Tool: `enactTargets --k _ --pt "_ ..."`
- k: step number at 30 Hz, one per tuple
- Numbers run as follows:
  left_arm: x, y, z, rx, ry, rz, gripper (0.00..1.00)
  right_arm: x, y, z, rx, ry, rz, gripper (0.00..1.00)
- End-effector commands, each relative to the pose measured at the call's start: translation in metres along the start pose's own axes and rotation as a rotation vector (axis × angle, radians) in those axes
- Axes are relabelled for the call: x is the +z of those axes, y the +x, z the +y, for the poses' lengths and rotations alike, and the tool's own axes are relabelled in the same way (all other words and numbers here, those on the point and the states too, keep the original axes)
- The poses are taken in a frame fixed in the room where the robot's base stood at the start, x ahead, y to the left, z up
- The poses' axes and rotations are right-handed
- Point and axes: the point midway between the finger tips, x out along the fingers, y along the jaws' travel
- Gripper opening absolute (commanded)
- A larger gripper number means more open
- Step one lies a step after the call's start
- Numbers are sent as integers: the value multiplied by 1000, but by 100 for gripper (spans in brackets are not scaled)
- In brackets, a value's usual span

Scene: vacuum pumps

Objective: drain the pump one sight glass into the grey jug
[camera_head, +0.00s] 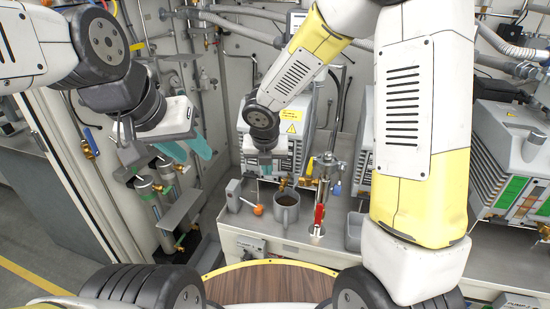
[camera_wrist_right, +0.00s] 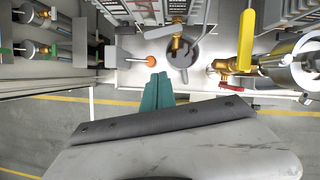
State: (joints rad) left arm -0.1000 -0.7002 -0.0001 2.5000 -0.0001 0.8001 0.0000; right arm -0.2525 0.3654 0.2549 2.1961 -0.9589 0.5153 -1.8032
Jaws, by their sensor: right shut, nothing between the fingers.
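The grey jug (camera_head: 286,212) stands on the bench in front of a grey pump (camera_head: 298,122) with yellow labels; dark contents show inside it. In the right wrist view the jug (camera_wrist_right: 184,64) sits beneath a brass drain valve (camera_wrist_right: 179,44). I cannot make out the sight glass clearly.
An orange ball-ended piece (camera_head: 258,210) lies left of the jug. A red-handled metal cylinder (camera_head: 319,215) stands right of it, near a small grey bin (camera_head: 354,232). A yellow-handled brass valve (camera_wrist_right: 246,40) is at the right in the wrist view. Pipes and brass fittings crowd the left wall.

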Motion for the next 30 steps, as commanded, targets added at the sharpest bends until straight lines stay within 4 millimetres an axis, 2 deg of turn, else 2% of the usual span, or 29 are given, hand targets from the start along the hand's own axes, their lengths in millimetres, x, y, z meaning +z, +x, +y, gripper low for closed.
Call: enactTargets --k 14,16,21,30 --pt "0 0 0 0 0 0 36 -2 96 0 -5 -1 5 0" --pt "0 0 0 0 0 0 36 14 99 -2 -3 8 0 0" --pt "0 0 0 0 0 0 36 32 105 -2 -4 6 0 0" --pt "0 0 0 0 0 0 36 38 107 -1 -3 3 1 0"
